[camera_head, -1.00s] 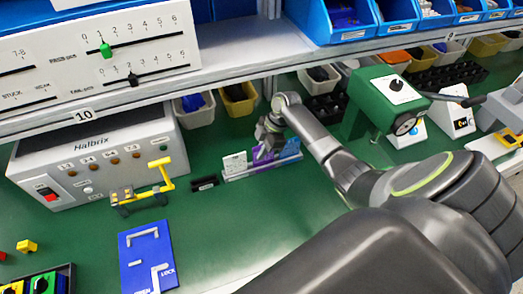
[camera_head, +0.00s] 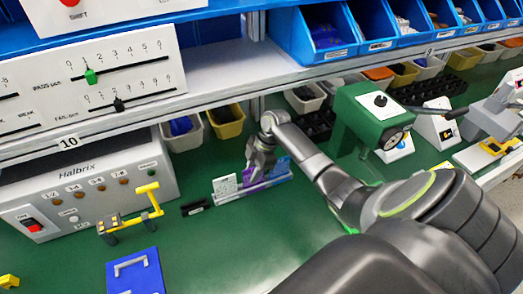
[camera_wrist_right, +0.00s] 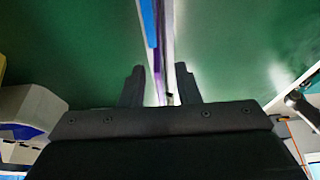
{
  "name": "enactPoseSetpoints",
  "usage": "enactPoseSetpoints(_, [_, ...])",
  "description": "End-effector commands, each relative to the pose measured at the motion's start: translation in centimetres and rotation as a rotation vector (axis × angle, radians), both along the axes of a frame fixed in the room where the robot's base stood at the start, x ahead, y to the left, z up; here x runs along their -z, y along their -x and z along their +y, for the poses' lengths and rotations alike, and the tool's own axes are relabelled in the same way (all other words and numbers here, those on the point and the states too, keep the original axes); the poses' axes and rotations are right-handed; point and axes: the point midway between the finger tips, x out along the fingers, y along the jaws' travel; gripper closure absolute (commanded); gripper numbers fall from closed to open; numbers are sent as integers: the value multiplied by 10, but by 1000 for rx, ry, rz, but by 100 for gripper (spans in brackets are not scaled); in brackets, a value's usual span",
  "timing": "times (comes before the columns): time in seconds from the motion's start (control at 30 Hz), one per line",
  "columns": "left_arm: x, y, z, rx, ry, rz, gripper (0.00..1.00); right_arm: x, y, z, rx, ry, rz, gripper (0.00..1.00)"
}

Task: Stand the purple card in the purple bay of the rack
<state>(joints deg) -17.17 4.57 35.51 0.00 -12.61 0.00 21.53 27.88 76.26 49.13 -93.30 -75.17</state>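The rack (camera_head: 238,196) is a low pale stand on the green bench, with a white card (camera_head: 225,185) at its left, purple in its middle and a blue card (camera_head: 280,168) at its right. The purple card (camera_head: 250,175) is upright in the middle part, partly hidden by my right gripper (camera_head: 260,166). In the right wrist view, the fingers of my right gripper (camera_wrist_right: 160,86) are apart, one on each side of the thin purple edge (camera_wrist_right: 157,55), with gaps visible. How deep the card sits is hidden. My left gripper is not in view.
A small black block (camera_head: 195,207) lies left of the rack. A grey Halbrix box (camera_head: 85,195) and a yellow-handled fixture (camera_head: 130,215) stand further left. A green machine (camera_head: 365,120) stands to the right.

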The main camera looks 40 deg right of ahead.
Motion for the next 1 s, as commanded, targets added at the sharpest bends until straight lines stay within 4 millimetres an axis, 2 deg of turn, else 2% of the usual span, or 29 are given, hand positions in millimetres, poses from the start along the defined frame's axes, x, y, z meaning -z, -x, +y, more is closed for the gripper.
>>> enactPoseSetpoints(0.4, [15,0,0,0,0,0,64,-90,8,-38,-2,6,-5,71])
enactPoseSetpoints(0.6, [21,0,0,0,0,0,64,-127,12,-52,-2,4,-2,71])
enactPoseSetpoints(0.8, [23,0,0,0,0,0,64,-145,14,-59,-2,2,0,71])
enactPoseSetpoints(1.0, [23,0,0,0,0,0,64,-148,15,-59,-2,0,1,71])
